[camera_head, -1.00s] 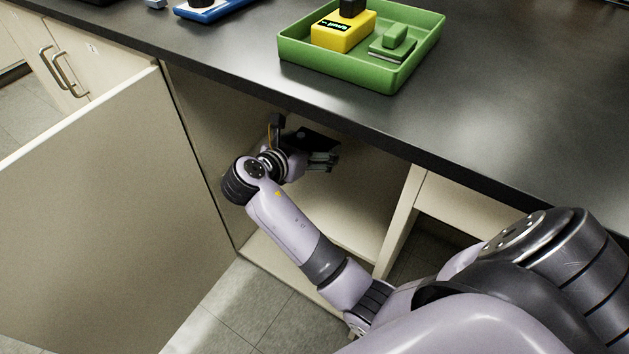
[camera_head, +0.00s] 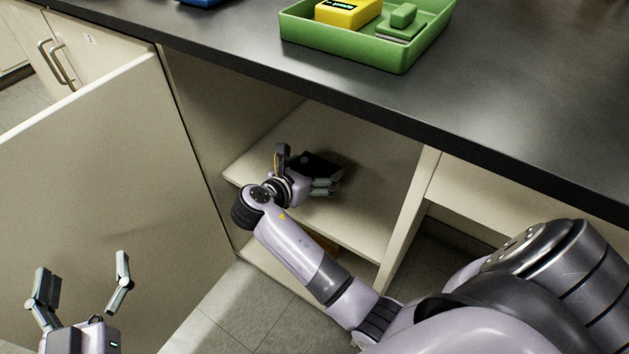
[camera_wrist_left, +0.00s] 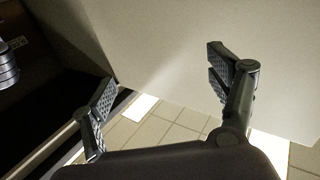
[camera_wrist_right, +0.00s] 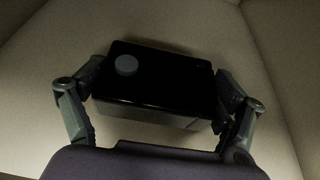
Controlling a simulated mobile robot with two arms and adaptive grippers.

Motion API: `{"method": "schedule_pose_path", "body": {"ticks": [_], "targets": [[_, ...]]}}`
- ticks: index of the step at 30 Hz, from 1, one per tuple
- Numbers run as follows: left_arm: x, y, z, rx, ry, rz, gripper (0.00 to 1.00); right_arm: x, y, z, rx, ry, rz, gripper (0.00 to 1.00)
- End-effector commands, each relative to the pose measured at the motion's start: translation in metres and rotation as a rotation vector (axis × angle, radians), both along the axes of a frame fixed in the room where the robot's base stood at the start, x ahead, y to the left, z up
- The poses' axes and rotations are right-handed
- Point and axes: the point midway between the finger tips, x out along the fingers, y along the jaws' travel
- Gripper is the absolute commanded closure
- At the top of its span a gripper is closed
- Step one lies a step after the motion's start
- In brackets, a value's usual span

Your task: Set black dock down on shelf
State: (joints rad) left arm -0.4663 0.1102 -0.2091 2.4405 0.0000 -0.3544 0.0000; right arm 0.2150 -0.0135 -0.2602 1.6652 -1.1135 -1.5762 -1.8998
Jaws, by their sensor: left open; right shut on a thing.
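The black dock (camera_wrist_right: 160,82) is a dark box with a round grey disc on its top. In the right wrist view it sits between the two fingers of my right gripper (camera_wrist_right: 160,112), which is shut on its sides. In the head view my right gripper (camera_head: 326,186) holds the dock (camera_head: 318,164) inside the open cabinet, over the pale shelf (camera_head: 262,140). I cannot tell whether the dock touches the shelf. My left gripper (camera_head: 84,285) is open and empty, low in front of the open cabinet door; it also shows in the left wrist view (camera_wrist_left: 165,100).
The open cabinet door (camera_head: 90,190) stands at the left. The dark countertop (camera_head: 510,110) overhangs the cabinet. On it is a green tray (camera_head: 400,62) with a yellow device (camera_head: 347,12) and a green block (camera_head: 402,18). Shelf space is clear right of the dock (camera_head: 385,165).

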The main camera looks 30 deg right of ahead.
Motion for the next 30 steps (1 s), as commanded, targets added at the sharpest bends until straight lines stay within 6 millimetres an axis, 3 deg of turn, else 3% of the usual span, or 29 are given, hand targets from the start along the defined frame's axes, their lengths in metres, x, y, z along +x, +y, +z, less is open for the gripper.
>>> {"method": "schedule_pose_path", "body": {"ticks": [6,12,28,29,30], "targets": [[-0.004,-0.005,0.039,-0.06,-0.226,-0.014,0.19,0.0,0.0,-0.024,-0.002,0.001,0.001,0.61],[-0.013,-0.006,0.067,-0.1,-0.372,-0.022,0.19,0.0,0.0,-0.035,-0.001,0.0,0.0,0.61],[-0.012,-0.006,0.067,-0.098,-0.362,-0.021,0.19,0.0,0.0,-0.037,-0.001,0.0,0.0,0.61],[-0.012,-0.006,0.066,-0.097,-0.359,-0.021,0.19,0.0,0.0,-0.038,0.0,0.001,0.0,0.09],[-0.012,-0.006,0.066,-0.097,-0.359,-0.021,0.19,0.0,0.0,-0.038,0.0,0.001,0.0,0.06]]}}
